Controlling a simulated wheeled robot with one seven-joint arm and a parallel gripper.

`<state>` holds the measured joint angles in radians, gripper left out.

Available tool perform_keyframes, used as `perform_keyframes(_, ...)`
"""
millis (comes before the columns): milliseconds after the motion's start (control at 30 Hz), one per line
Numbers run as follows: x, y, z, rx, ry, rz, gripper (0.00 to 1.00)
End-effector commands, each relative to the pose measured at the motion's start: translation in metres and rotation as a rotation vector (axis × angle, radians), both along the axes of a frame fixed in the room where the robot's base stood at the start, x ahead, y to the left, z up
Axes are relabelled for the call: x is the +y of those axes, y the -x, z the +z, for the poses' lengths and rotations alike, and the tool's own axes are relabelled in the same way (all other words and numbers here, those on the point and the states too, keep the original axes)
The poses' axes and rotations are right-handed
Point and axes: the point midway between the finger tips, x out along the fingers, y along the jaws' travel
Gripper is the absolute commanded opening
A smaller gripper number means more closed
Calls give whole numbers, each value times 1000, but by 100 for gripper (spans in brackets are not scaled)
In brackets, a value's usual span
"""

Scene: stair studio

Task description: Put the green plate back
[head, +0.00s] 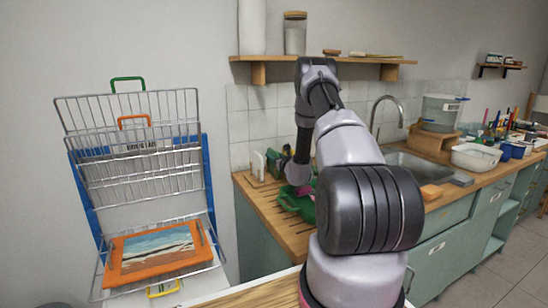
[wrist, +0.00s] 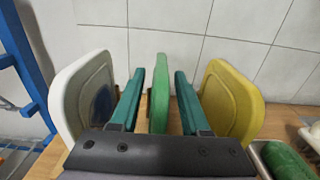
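The green plate (wrist: 160,93) stands on edge in the wrist view, seen almost edge-on. My gripper (wrist: 161,95) is open, with one teal finger on each side of the plate and a narrow gap showing on both sides. In the head view my gripper is at the left end of the counter, largely hidden by my own arm. A white plate (wrist: 82,95) stands to the left of the fingers and a yellow plate (wrist: 232,100) to the right. Whatever holds the plates upright is hidden below the gripper.
A wire rack (head: 140,180) with a painting (head: 155,250) stands left of the wooden counter (head: 262,205). A green container (head: 290,203) sits on the counter close to my arm. A tiled wall (wrist: 240,50) is behind the plates. A shelf (head: 340,59) hangs above.

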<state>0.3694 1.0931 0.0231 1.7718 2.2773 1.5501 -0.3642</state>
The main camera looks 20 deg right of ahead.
Motion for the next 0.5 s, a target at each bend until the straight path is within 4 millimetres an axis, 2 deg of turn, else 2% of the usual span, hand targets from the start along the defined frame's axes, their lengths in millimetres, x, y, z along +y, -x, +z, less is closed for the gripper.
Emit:
perform_keyframes(67, 0, 0, 3, 0, 0, 0, 46)
perform_keyframes(167, -1, 11, 2, 2, 0, 0, 46)
perform_keyframes(500, -4, 82, 2, 3, -2, -2, 46)
